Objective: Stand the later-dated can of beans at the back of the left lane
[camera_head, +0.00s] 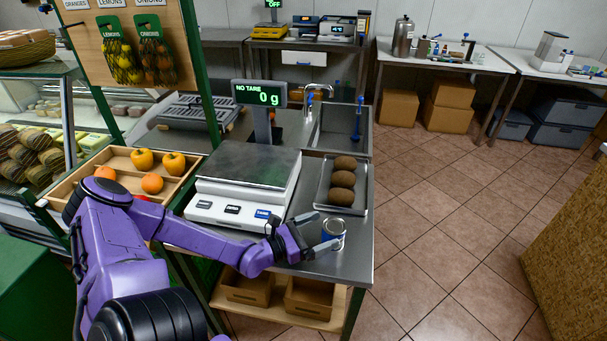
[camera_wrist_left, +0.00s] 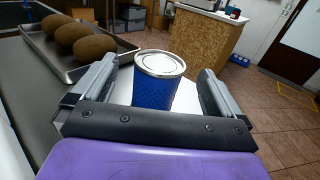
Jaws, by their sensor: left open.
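A can (camera_head: 334,232) with a pale metal lid stands upright near the front right corner of the steel counter. In the left wrist view the can (camera_wrist_left: 155,90) shows a blue side and a whitish lid; no date can be read. My left gripper (camera_head: 317,232) is open, with one finger on each side of the can. In the left wrist view gaps show between the can and both fingers. I see no second can and no lane that I can make out. My right gripper is not in view.
A scale (camera_head: 246,176) reading 0 g stands left of the can. A metal tray (camera_head: 325,205) with several brown oval fruits lies behind it. A wooden crate (camera_head: 118,158) of peppers and oranges is at the left. Tiled floor is free at the right.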

